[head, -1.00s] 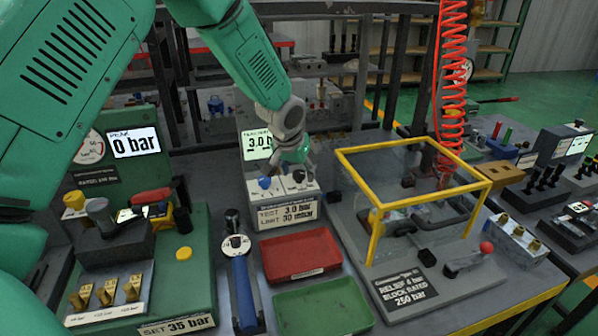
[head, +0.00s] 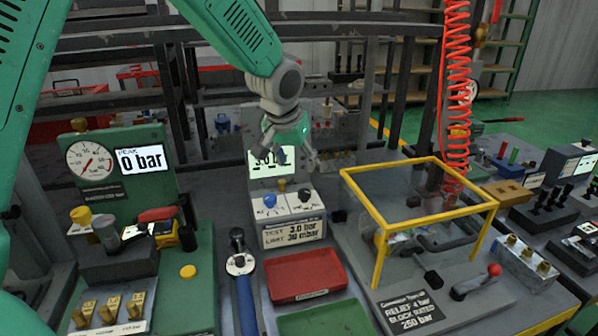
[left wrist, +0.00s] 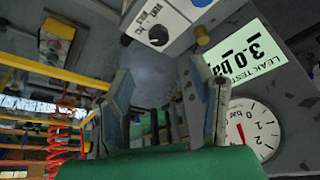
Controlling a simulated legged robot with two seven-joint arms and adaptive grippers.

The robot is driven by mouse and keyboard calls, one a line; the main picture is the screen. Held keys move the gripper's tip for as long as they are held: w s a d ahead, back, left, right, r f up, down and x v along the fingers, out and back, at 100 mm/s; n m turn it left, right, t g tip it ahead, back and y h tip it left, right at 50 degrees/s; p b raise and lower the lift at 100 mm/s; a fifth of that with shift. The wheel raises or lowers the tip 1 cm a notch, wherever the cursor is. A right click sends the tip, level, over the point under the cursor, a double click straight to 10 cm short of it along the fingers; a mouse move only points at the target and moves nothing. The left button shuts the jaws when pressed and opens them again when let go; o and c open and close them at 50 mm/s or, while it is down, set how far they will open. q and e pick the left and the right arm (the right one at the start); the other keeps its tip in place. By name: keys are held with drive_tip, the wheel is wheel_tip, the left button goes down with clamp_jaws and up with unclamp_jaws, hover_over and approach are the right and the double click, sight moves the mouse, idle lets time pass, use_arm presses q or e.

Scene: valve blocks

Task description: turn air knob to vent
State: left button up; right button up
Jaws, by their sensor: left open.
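A white control box (head: 291,232) stands at mid-table, labelled TEST 3.0 bar, LIMIT 30 mbar. On its top are a blue knob (head: 269,201) and a black knob (head: 305,195). My left gripper (head: 289,158) is open and empty, above and behind the knobs, in front of the leak test display (head: 262,169). In the left wrist view its two fingers (left wrist: 167,105) stand wide apart. The black knob (left wrist: 158,36) and part of the blue knob (left wrist: 201,3) show beyond them. My right gripper is not seen.
A yellow-framed clear guard (head: 420,215) stands to the right of the box, with a red coiled hose (head: 457,100) behind it. A red tray (head: 305,276) lies in front. A green pressure station (head: 120,165) is at left. A round gauge (left wrist: 252,130) shows in the wrist view.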

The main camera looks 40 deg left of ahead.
use_arm(q)
drive_tip(key=shift+r, duration=0.1)
wheel_tip(320, 180, up, 2)
drive_tip(key=n+g+p, duration=0.4)
drive_tip(key=p, duration=0.7)
hover_over(304, 192)
drive_tip(key=shift+h, duration=0.4)
wheel_tip(304, 192, down, 13)
drive_tip(key=shift+w+f+p, duration=0.1)
drive_tip(key=shift+w+p, duration=0.05)
drive_tip(key=shift+p, duration=0.45)
clamp_jaws()
